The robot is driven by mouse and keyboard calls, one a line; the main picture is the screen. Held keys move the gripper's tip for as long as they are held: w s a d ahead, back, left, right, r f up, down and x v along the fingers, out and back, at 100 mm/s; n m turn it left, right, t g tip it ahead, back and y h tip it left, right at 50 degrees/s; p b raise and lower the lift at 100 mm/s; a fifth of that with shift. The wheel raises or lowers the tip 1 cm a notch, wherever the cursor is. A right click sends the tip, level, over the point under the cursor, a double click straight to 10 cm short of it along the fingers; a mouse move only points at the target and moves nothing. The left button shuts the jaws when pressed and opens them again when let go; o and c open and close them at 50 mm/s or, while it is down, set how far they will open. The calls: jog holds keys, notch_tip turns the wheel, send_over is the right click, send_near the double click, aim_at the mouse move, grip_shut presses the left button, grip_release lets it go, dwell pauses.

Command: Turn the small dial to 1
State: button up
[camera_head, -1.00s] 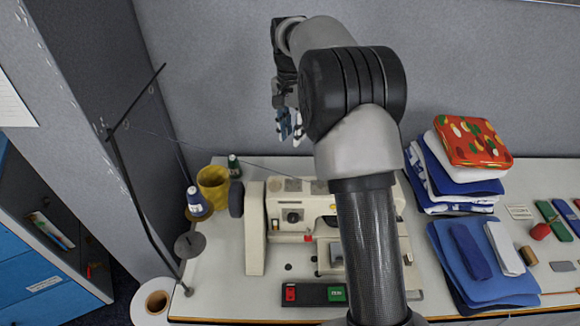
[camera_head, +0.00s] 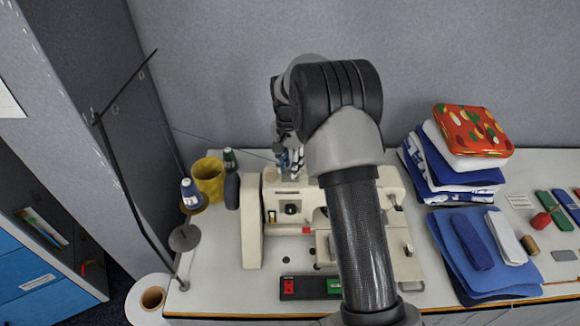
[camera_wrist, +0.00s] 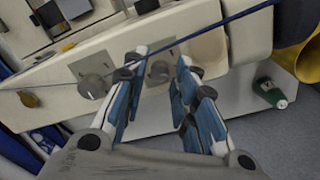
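The cream sewing machine (camera_head: 252,240) stands on the table below my arm. In the wrist view, two grey dials sit on square plates on its top face. One dial (camera_wrist: 159,70) shows between my fingertips; the other dial (camera_wrist: 93,87) is to the left, outside my fingers. The marks on the plates are too small to read. My gripper (camera_wrist: 160,80) is open, with one blue-padded finger on each side of the first dial. Contact cannot be told. In the head view my gripper (camera_head: 290,163) is over the machine's top and partly hides it.
A blue thread (camera_wrist: 225,20) crosses the wrist view close to my fingers. A yellow cup (camera_head: 208,180), a green cone (camera_head: 229,160) and a blue thread cone (camera_head: 190,194) stand left of the machine. A folded cloth stack (camera_head: 440,175) is at the right.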

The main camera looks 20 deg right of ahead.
jog(key=shift+f, duration=0.1)
jog(key=shift+c, duration=0.2)
grip_shut()
jog(key=shift+n, duration=0.4)
jog(key=n+p, duration=0.2)
jog(key=n, duration=0.3)
jog(key=shift+n, duration=0.3)
jog(key=n+p, duration=0.1)
jog(key=n, duration=0.4)
jog(key=shift+n, duration=0.3)
dwell(0.3)
jog(key=shift+o, duration=0.2)
grip_release()
